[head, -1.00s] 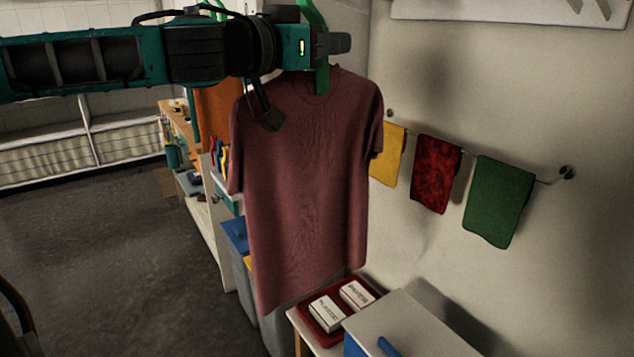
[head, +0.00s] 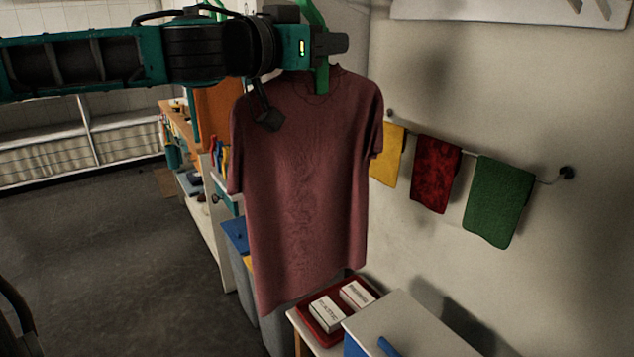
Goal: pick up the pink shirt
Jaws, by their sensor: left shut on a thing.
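The pink shirt (head: 305,195), a dusky pink T-shirt, hangs upright and spread out in the middle of the head view. My left arm comes in from the upper left, and its gripper (head: 322,75) is at the shirt's collar. The left gripper is shut on the shirt near the neckline. Green parts of the gripper show at the collar, and the exact grip is partly hidden. The shirt's hem hangs near a red tray. My right gripper is not in view.
Yellow, red and green cloths (head: 499,201) hang from a rail on the right wall. Below the shirt are a red tray (head: 318,334) with white boxes and a white-topped cabinet (head: 415,330). Bins and a workbench stand behind the shirt.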

